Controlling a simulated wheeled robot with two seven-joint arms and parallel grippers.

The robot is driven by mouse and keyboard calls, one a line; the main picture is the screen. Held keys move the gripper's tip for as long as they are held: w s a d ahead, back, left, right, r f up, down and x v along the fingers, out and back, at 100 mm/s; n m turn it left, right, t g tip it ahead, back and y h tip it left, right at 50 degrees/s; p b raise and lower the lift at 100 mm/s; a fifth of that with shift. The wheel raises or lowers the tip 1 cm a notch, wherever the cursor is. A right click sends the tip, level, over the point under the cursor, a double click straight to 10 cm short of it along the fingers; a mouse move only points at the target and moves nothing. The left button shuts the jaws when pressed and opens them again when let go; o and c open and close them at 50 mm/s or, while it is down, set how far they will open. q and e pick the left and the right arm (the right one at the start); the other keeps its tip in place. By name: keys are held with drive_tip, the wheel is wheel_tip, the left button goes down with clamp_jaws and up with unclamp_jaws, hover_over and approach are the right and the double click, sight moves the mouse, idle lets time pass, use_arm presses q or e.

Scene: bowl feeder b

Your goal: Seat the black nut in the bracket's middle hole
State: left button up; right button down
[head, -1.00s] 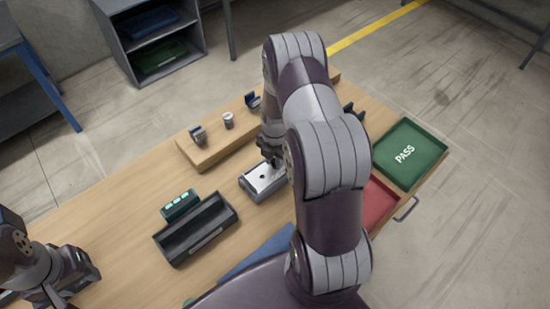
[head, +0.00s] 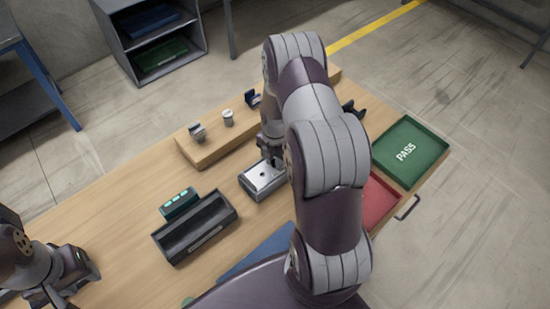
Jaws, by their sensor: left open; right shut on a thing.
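The bracket (head: 257,183) is a pale metal plate with a dark hole, set in a grey block near the middle of the table. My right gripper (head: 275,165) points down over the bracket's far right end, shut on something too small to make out. The black nut cannot be picked out; the gripper and my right arm hide that spot. I cannot tell whether the gripper touches the plate. My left gripper (head: 45,296) is open at the lower left, well away from the bracket, its fingers partly cut off by the picture's edge.
A wooden riser (head: 208,150) with small fixtures stands behind the bracket. A black open tray (head: 171,248) and a dark box with lit displays (head: 179,203) lie to its left. A green PASS tray (head: 425,150) and a red tray (head: 380,200) are at right.

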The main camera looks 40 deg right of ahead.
drive_tip(key=shift+f, duration=0.1)
drive_tip(key=c, duration=0.9)
unclamp_jaws()
drive_tip(key=shift+o, duration=0.2)
wheel_tip(320, 180, up, 13)
drive_tip(key=b, duration=0.2)
drive_tip(key=shift+f+b, duration=0.15)
drive_tip(key=shift+b, duration=0.25)
